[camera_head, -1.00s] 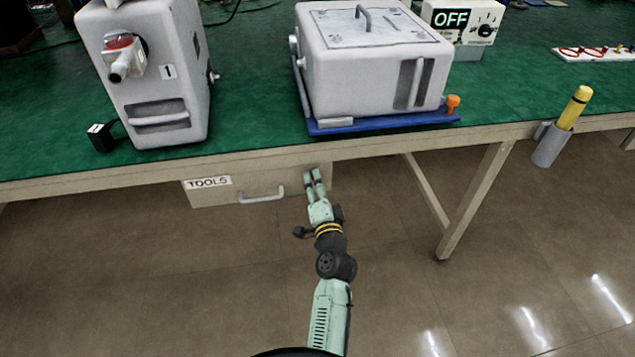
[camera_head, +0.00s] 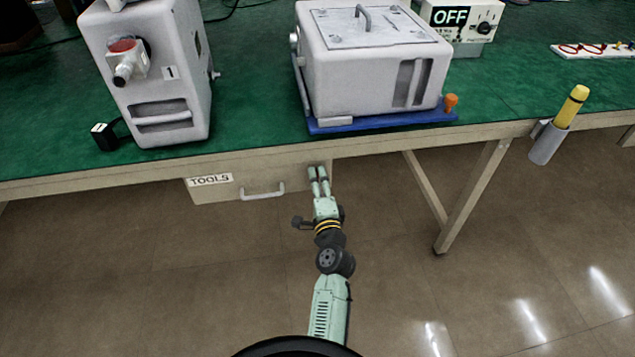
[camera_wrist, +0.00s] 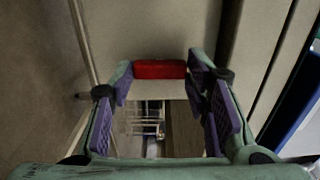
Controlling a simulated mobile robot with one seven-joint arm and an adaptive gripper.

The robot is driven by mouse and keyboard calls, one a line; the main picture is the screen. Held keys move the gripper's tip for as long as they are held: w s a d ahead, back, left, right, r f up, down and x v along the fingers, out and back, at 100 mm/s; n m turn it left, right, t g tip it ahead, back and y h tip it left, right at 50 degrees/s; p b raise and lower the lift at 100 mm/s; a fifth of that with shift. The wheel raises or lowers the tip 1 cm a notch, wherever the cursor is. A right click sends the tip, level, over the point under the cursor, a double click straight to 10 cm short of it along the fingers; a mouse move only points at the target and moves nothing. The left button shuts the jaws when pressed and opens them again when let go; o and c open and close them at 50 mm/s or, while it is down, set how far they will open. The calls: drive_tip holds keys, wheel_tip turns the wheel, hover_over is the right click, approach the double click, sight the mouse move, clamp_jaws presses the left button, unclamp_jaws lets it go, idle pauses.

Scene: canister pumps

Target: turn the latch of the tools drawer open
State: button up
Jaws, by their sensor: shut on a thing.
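The tools drawer (camera_head: 225,190) hangs under the bench edge at left of centre in the head view. It carries a TOOLS label (camera_head: 210,180) and a pale bar handle (camera_head: 262,191), and it looks closed. My gripper (camera_head: 318,171) is at the right end of the drawer front, to the right of the handle. In the wrist view a red latch (camera_wrist: 160,70) lies crosswise between my two fingertips, and my gripper (camera_wrist: 160,73) is shut on it. In the head view the latch is hidden by my fingers.
The bench edge (camera_head: 370,150) runs just above my gripper. A bench leg (camera_head: 474,198) stands to the right. A white-grey canister (camera_head: 375,75) on a blue tray (camera_head: 385,122) and a pump unit (camera_head: 160,80) stand on the bench. The floor below is open.

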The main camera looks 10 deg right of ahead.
drive_tip(key=shift+r, duration=0.15)
drive_tip(key=o, duration=1.2)
drive_tip(key=shift+c, duration=0.2)
drive_tip(key=shift+f, duration=0.2)
